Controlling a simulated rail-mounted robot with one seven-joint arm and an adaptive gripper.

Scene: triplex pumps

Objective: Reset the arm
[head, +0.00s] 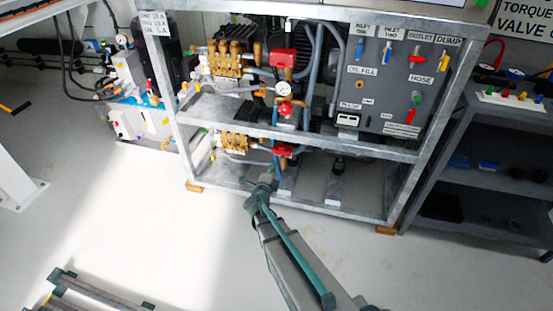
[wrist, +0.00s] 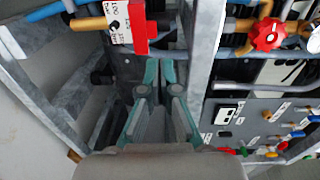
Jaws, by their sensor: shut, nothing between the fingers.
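My arm reaches from the bottom of the head view toward the pump rack. My gripper (head: 266,180) is at the front of the rack's lower shelf, small and partly lost against the hoses there. In the wrist view the two teal fingers of my gripper (wrist: 160,70) point at the rack, close together with nothing between them. The metal rack (head: 300,137) holds pumps on two levels and a grey control panel (head: 385,85). That panel also shows at the lower right of the wrist view (wrist: 240,128).
Brass pumps, hoses and a red-handled valve (wrist: 267,36) lie around the gripper's front. A dark shelf unit (head: 490,150) stands at the right and a smaller pump unit (head: 140,115) at the left. A metal frame (head: 90,290) lies lower left. The floor between is clear.

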